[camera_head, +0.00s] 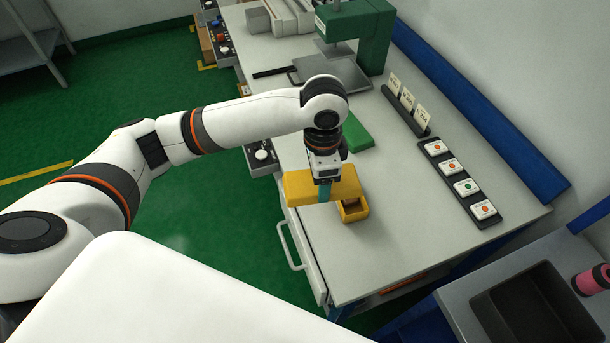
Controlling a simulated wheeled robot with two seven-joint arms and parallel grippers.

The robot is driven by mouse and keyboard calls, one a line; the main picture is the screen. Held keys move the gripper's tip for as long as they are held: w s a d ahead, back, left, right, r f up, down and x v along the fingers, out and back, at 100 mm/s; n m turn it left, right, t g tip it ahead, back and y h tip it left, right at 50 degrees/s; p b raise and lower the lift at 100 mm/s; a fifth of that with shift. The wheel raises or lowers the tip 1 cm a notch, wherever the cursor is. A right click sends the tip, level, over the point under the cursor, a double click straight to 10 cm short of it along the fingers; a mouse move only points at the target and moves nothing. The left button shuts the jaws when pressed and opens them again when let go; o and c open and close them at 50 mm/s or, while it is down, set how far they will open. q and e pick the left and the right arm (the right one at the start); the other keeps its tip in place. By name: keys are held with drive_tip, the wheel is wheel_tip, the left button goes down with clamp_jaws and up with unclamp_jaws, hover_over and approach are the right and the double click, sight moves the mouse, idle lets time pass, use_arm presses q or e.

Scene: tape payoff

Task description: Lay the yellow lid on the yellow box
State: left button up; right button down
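The yellow lid (300,188) is in my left gripper (324,190), which points down near the table's left edge. The fingers look closed on the lid, with a teal part showing in front of it. The yellow box (354,214) stands open on the table just right of and below the lid in the picture. The lid's right end overlaps the back of the box in view; I cannot tell whether they touch. Part of the box's dark inside shows, and the rest is hidden by the lid and gripper. My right gripper is not in view.
A green flat block (356,134) lies behind the gripper. A green press-like machine (368,35) stands farther back. A dark strip with several labelled buttons (460,183) and a card holder (406,105) are at the right. The grey table (400,245) is clear in front and right of the box.

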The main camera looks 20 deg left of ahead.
sight(347, 164)
use_arm(q)
drive_tip(key=w+d+m+p, duration=0.1)
drive_tip(key=w+m, duration=0.1)
drive_tip(key=m, duration=0.2)
drive_tip(key=w+d+m+p, duration=0.1)
drive_tip(key=w+m, duration=0.1)
drive_tip(key=m, duration=0.2)
drive_tip(key=w+d+m+p, duration=0.1)
drive_tip(key=w+m, duration=0.1)
drive_tip(key=m, duration=0.2)
drive_tip(key=shift+w+d+f+m, duration=0.25)
drive_tip(key=shift+d+f+m, duration=0.05)
drive_tip(key=shift+m, duration=0.1)
drive_tip(key=f+m+b, duration=0.1)
drive_tip(key=f, duration=0.1)
drive_tip(key=w+f+m+b, duration=0.1)
drive_tip(key=f+b, duration=0.1)
drive_tip(key=w+f+m+b, duration=0.1)
drive_tip(key=f+m+b, duration=0.1)
drive_tip(key=shift+d, duration=0.35)
drive_tip(key=shift+f, duration=0.65)
drive_tip(key=shift+p, duration=0.5)
drive_tip(key=shift+f, duration=0.85)
idle(0.4)
drive_tip(key=o, duration=1)
